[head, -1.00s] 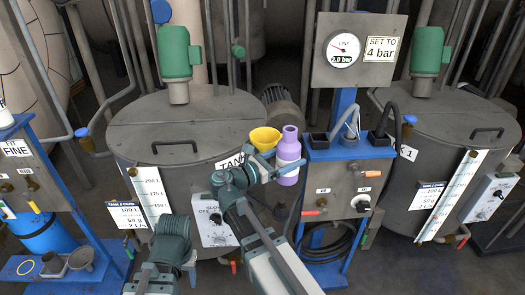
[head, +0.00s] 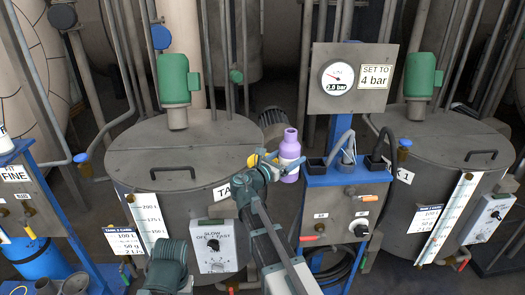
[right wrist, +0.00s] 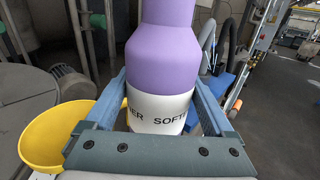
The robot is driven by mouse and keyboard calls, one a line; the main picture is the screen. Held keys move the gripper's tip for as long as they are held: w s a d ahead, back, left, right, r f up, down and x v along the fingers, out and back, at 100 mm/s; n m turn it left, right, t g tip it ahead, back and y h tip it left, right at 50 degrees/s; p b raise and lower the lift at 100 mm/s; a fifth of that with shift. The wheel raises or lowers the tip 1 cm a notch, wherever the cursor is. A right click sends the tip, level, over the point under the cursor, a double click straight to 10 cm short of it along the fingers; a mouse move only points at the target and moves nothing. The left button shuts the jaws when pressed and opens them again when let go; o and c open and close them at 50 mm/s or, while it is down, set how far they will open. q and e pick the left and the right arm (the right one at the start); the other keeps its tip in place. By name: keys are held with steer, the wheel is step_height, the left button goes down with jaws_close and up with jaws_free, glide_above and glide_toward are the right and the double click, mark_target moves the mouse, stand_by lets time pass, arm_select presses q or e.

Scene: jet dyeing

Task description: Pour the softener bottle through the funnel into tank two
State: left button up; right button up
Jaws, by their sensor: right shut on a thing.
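The purple softener bottle (head: 290,150) with a white label is upright in my right gripper (head: 277,162). The right wrist view shows the bottle (right wrist: 163,65) between both fingers, its top cut off by the frame. The yellow funnel (right wrist: 52,135) is just left of the gripper there. In the head view only a bit of the funnel (head: 252,160) shows behind the gripper; its lower end is hidden. The left grey tank (head: 170,150), with a partly covered tank sign, lies behind my right arm; the right tank's sign ends in 1.
A blue stand (head: 350,178) with hoses and a gauge panel (head: 350,85) is just right of the bottle. The right tank (head: 440,150) is beyond it. A lid handle (head: 172,172) and green motor (head: 174,72) rise from the left tank.

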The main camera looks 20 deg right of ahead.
arm_select(q)
step_height(320, 180, up, 2)
steer(key=shift+r+p, duration=0.15)
steer(key=shift+p, duration=0.45)
arm_select(e)
steer(key=shift+n+t+y, duration=0.3)
steer(key=shift+t, duration=0.3)
steer(key=w+d+r, duration=0.2)
steer(key=shift+w+r, duration=0.2)
steer(key=shift+w, duration=0.15)
steer(key=shift+f, duration=0.1)
